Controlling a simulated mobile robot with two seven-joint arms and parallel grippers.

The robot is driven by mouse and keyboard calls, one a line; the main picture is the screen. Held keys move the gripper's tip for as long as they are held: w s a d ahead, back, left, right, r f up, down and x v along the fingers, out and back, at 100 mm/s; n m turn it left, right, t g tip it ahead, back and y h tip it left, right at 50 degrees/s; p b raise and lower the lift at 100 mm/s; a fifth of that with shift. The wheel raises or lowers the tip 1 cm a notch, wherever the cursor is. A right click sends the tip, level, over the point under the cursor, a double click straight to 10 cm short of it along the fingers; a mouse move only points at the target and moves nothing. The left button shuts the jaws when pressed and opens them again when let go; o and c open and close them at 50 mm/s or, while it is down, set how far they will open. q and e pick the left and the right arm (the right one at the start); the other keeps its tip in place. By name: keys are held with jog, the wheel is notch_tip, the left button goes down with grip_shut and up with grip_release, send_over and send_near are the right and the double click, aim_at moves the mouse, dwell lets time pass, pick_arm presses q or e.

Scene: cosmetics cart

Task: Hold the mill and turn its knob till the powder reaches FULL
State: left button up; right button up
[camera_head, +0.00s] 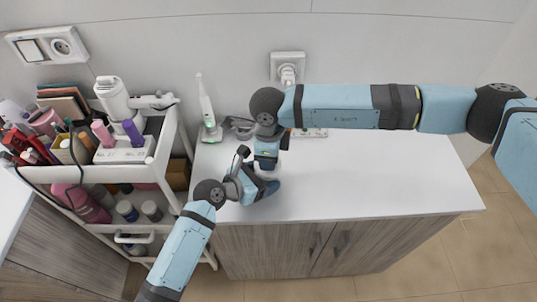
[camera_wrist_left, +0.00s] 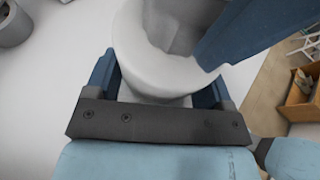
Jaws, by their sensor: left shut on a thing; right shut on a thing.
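The mill (camera_wrist_left: 128,45) is a white rounded body with a grey inner part, seen close up in the left wrist view. In the head view it is almost wholly hidden by my grippers above the white counter. My left gripper (camera_head: 264,188) is shut on the mill's body, with a blue finger on each side in the left wrist view. My right gripper (camera_head: 268,163) comes down from above and is shut at the mill's top, on the knob. A blue finger of it (camera_wrist_left: 245,30) crosses the upper right of the wrist view. The powder and the FULL mark cannot be seen.
A white cart (camera_head: 125,172) full of bottles and tools stands left of the counter (camera_head: 360,185). A white-green upright device (camera_head: 207,115) and a grey object (camera_head: 240,127) stand behind my grippers. A power strip (camera_head: 310,132) lies at the wall. The counter's right half is clear.

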jog(key=n, duration=1.2)
dwell(0.5)
jog(key=o, duration=0.9)
jog(key=shift+o, duration=0.2)
jog(key=shift+r, duration=0.1)
notch_tip(320, 180, up, 12)
